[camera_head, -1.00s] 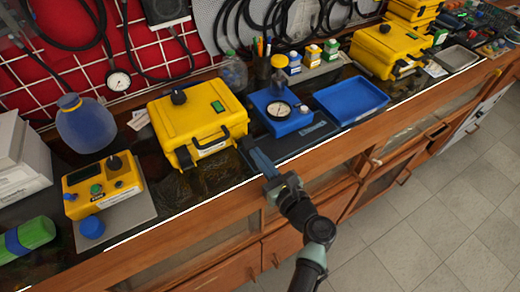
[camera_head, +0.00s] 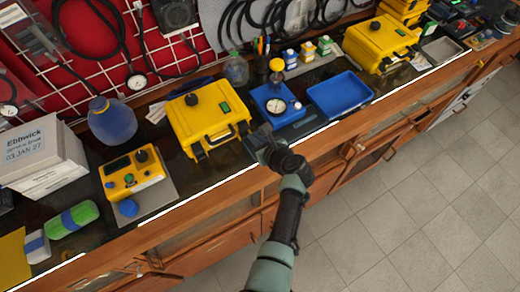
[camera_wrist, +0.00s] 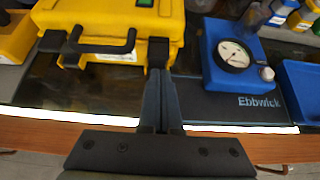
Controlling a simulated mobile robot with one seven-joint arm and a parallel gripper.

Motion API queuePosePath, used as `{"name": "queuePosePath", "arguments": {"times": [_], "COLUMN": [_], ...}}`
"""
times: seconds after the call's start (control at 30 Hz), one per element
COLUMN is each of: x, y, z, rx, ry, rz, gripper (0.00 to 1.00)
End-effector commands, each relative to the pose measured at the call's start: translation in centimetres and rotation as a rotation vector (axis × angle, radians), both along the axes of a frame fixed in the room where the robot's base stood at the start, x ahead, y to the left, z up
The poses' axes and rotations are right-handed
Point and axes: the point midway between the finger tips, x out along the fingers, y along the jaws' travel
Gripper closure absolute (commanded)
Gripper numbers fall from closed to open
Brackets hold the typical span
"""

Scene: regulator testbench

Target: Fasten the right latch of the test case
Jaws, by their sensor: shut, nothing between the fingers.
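The yellow test case (camera_head: 207,122) stands on the dark bench top, lid down, with a black front handle (camera_wrist: 102,46). Its black right latch (camera_wrist: 158,52) is at the right of the front in the wrist view; whether it is fastened I cannot tell. The black left latch (camera_wrist: 72,43) is left of the handle. My gripper (camera_wrist: 161,74) is shut and empty, its fingertips just below the right latch in the picture; contact is unclear. In the head view my gripper (camera_head: 254,140) is at the case's front right corner, hiding part of it.
A blue gauge unit (camera_wrist: 226,62) stands close to the right of the case, with a blue tray (camera_head: 340,94) beyond. A yellow meter box (camera_head: 131,174) is to the left. The bench's front edge has a white strip. A second yellow case (camera_head: 380,42) stands farther right.

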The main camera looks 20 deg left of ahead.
Motion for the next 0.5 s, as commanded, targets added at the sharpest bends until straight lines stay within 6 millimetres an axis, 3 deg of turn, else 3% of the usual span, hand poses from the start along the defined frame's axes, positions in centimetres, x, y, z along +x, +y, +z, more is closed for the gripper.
{"name": "queuePosePath", "arguments": {"times": [0.5], "x": [0.0], "y": [0.0], "z": [1.6], "rx": [0.004], "ry": [-0.002], "rz": [-0.001], "gripper": [1.0]}}
